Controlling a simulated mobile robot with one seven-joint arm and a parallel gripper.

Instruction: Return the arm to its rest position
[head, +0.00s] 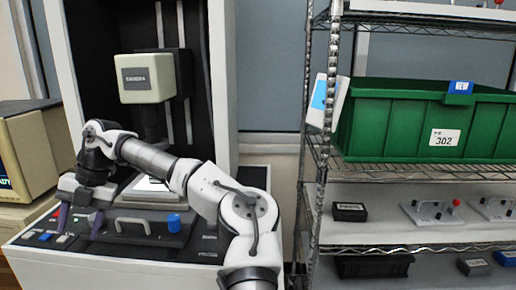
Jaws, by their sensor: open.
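My arm reaches from the lower middle of the head view to the left, over the machine's front panel (150,255). My gripper (84,222) points down at the left part of that panel. Its fingers are open and I see nothing between them. It is beside the grey handle (132,225) on the panel. Whether the fingertips touch the panel cannot be told. Part of the stage (150,190) behind is hidden by my arm.
A camera head (146,78) hangs on the machine's column above the stage. A beige monitor (25,160) stands at the left. A wire shelf (375,175) at the right holds a green bin (400,120) and small fixtures (432,212). A blue knob (174,223) is on the panel.

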